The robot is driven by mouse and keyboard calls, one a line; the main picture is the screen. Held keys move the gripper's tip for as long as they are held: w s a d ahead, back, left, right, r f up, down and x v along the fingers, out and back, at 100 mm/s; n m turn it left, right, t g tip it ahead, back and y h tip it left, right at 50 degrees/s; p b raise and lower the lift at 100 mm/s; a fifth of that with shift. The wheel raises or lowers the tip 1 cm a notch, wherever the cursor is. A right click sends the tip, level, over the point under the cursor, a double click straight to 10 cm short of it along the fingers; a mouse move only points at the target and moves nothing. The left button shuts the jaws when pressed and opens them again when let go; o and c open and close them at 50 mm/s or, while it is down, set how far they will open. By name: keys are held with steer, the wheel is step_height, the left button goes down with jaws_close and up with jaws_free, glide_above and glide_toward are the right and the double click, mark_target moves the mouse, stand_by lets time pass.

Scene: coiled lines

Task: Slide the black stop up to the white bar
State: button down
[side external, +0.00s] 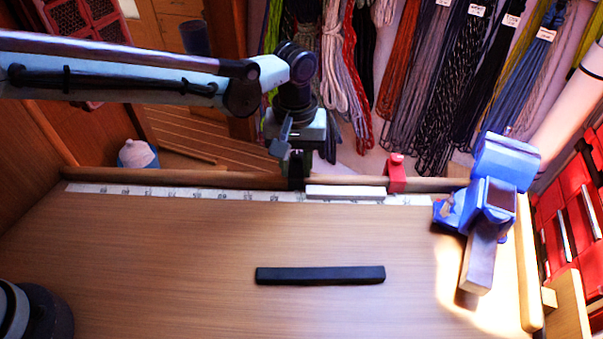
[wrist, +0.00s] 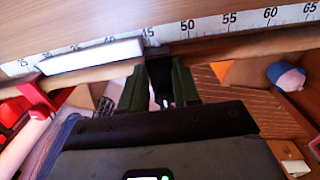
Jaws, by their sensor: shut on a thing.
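The black stop (side external: 296,170) sits on the wooden rail along the back edge of the bench. My gripper (side external: 295,153) is above the rail and shut on the stop. The white bar (side external: 345,192) lies along the rail just right of the stop in the side view. In the wrist view the white bar (wrist: 90,57) is left of the stop (wrist: 178,55), which is between the green fingers (wrist: 170,75). The stop is close to the bar's near end; I cannot tell whether they touch.
A red stop (side external: 396,172) is on the rail near the bar's other end. A measuring strip (side external: 230,194) runs along the rail. A loose black bar (side external: 320,275) lies on the bench. A blue vise (side external: 490,195) stands at right. The left bench top is clear.

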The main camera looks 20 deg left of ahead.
mark_target(300, 172)
steer(key=shift+w+d, duration=0.15)
steer(key=shift+d, duration=0.25)
steer(key=c, duration=0.8)
jaws_free()
steer(key=shift+r, duration=0.1)
step_height(300, 172, up, 12)
steer(key=shift+a, duration=0.1)
